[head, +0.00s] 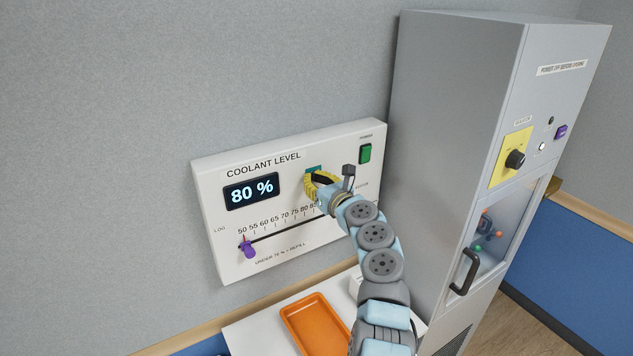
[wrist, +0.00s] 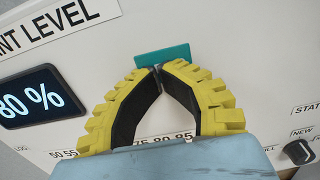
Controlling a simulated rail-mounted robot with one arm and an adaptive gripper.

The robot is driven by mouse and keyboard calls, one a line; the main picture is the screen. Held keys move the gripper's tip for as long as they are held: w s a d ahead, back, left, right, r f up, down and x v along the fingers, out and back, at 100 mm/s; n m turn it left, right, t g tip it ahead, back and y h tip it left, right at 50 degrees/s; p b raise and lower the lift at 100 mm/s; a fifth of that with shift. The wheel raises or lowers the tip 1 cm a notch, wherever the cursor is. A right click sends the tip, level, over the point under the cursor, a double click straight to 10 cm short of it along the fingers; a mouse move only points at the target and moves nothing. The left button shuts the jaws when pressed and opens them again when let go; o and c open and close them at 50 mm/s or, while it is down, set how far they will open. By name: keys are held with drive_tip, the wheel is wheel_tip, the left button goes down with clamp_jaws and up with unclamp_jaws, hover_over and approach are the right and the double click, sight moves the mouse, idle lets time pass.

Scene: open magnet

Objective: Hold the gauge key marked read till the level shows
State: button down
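The coolant level gauge panel (head: 215,200) is on the wall, and its lit display (head: 251,191) reads 80 %. The display also shows in the wrist view (wrist: 38,97). The gauge key is a teal bar (wrist: 163,54) above the scale; its upper edge shows in the head view (head: 313,168). No read marking is visible on it. My gripper (wrist: 159,70) has yellow ribbed fingers with dark pads, and their tips meet with nothing between them. The tips are at the key's lower edge and appear to touch it. In the head view my gripper (head: 313,182) covers part of the panel.
A purple slider (head: 248,248) is at the scale's left end. A green switch (head: 365,153) is at the panel's upper right, and a black knob (wrist: 299,152) lower right. An orange tray (head: 316,325) lies below. A grey cabinet (head: 450,120) stands close on the right.

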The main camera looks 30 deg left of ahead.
drive_tip(key=shift+s+a, duration=0.2)
drive_tip(key=shift+a, duration=0.05)
drive_tip(key=v, duration=0.8)
drive_tip(key=shift+w+d, duration=0.25)
drive_tip(key=shift+f, duration=0.1)
idle(0.7)
